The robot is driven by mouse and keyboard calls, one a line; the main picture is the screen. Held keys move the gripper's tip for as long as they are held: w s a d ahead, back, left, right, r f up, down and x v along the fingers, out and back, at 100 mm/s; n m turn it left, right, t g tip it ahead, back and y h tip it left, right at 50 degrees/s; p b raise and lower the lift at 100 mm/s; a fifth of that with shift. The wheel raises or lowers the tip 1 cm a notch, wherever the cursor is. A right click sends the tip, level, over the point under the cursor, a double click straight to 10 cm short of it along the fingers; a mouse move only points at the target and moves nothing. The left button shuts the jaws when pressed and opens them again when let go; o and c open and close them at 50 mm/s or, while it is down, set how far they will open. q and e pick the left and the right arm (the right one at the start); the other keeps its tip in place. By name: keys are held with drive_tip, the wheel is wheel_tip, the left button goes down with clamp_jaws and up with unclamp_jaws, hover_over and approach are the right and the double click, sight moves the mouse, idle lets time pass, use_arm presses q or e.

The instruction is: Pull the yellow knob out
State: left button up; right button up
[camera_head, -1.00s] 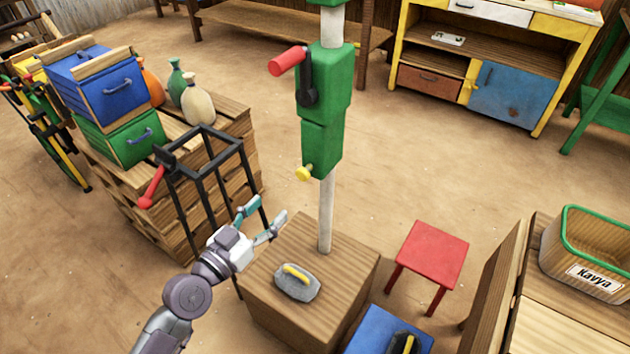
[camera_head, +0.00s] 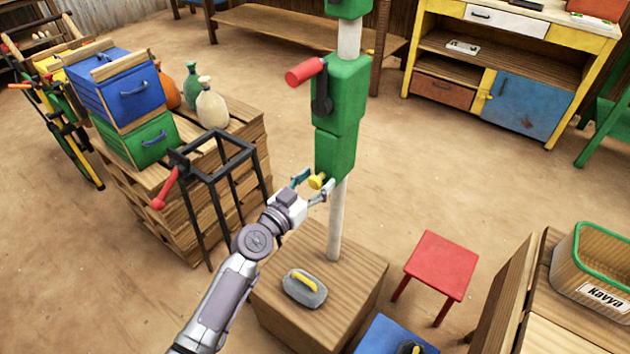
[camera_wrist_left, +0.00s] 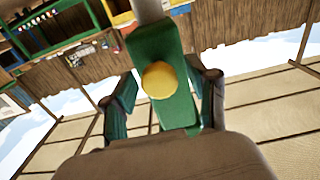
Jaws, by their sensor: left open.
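The yellow knob (camera_head: 317,181) sticks out from the lower left side of the green housing (camera_head: 336,150) on the pale upright post (camera_head: 336,220). My left gripper (camera_head: 315,187) is open at the knob, with its fingers on either side in the head view. In the left wrist view the round face of the knob (camera_wrist_left: 159,80) lies between the open fingers of my left gripper (camera_wrist_left: 165,98), with the green housing (camera_wrist_left: 155,45) behind it. I cannot tell whether a finger touches the knob. My right gripper is not in view.
A red handle (camera_head: 305,71) juts from the housing above the knob. A wooden block (camera_head: 345,290) at the post's foot bears a grey weight (camera_head: 304,289) with a yellow handle. A black frame (camera_head: 215,180) stands left of my arm. A red stool (camera_head: 440,265) stands right.

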sight(313, 184)
use_arm(q)
drive_tip(key=shift+c, duration=0.3)
clamp_jaws()
drive_tip(key=shift+v, duration=1.7)
drive_tip(key=shift+w+f, duration=0.1)
drive_tip(key=shift+c, duration=1.3)
unclamp_jaws()
drive_tip(key=o, duration=0.3)
drive_tip(key=shift+a, duration=0.1)
